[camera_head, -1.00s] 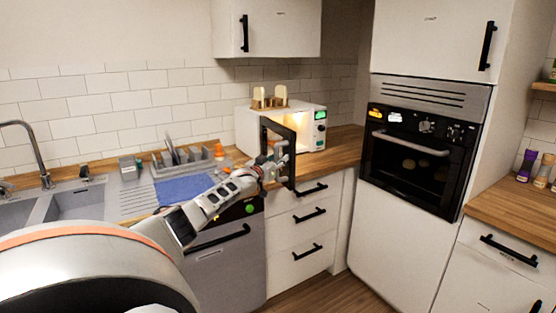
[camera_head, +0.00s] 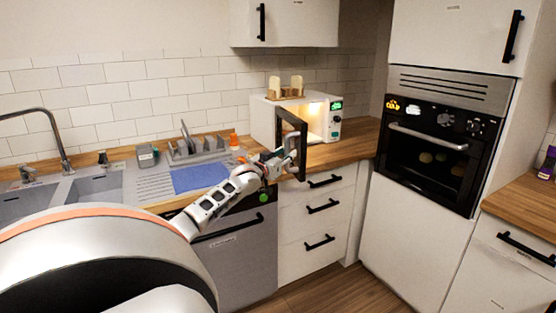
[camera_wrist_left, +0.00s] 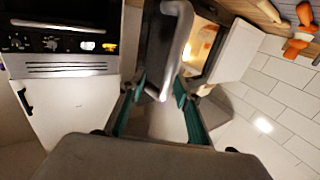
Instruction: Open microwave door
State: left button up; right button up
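The white microwave (camera_head: 260,122) stands on the wooden counter in the corner, its lit inside showing. Its black-framed door (camera_head: 303,150) stands open, swung out toward me. My left gripper (camera_head: 278,163) is at the door's outer edge, by the pale handle (camera_head: 292,148). In the left wrist view the handle (camera_wrist_left: 177,45) reaches down between the two teal-padded fingers. The fingers of the left gripper (camera_wrist_left: 158,92) are spread apart, with the right pad close to the handle; contact is unclear. The lit inside (camera_wrist_left: 202,45) shows beyond the door. My right gripper is not in view.
Drawers (camera_head: 318,205) are below the door; a built-in oven (camera_head: 430,150) stands to the right.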

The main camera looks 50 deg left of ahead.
pick_arm(q)
jog(key=shift+v, duration=2.75)
jog(key=shift+f, duration=0.1)
jog(key=s+d+f+m+g+h, duration=0.25)
jog(key=s+d+f, duration=0.25)
jog(key=d+f, duration=1)
jog(key=s+d+f+m+g+h, duration=0.1)
jog(key=s+d+f+m+h, duration=0.25)
jog(key=d+f, duration=1.15)
jog(key=s+d+f+m+h, duration=0.1)
jog(key=s+d+f, duration=0.1)
jog(key=s+d, duration=0.4)
jog(key=s+d+f+m+g+h, duration=0.1)
jog(key=s+d+f, duration=0.2)
jog(key=d, duration=0.9)
jog(key=s+d+f+g+h, duration=0.1)
jog(key=s+d+f, duration=0.2)
jog(key=s+d, duration=0.6)
jog(key=shift+s+d+f+m+h, duration=0.15)
jog(key=shift+s+d+m+h, duration=0.2)
jog(key=shift+d, duration=0.25)
